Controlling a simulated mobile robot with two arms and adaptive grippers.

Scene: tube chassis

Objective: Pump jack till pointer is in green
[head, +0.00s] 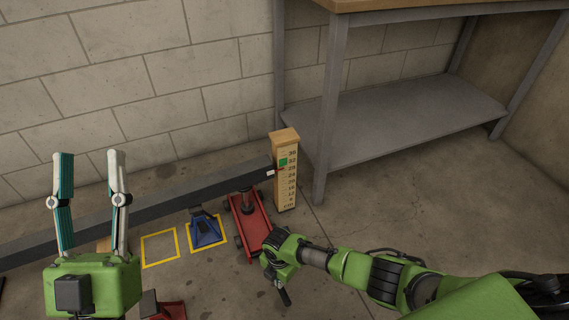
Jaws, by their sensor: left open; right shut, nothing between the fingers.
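A red floor jack (258,232) stands on the floor under the right end of a long grey tube (150,199). A wooden gauge post (286,190) with a number scale stands at that end. A small pointer (271,173) at the tube's end lies just below the green band (283,161). My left gripper (88,158) is open and empty, fingers upward, at the left and apart from the jack. My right gripper (283,292) is shut with nothing in it, just in front of the jack's near end. My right arm partly hides that area; the jack's handle is not clearly visible.
A blue stand (205,229) sits in a yellow floor square, left of the jack. An empty yellow square (160,231) lies further left. A red object (171,311) shows at the bottom edge. A workbench (390,120) with a low shelf stands behind right.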

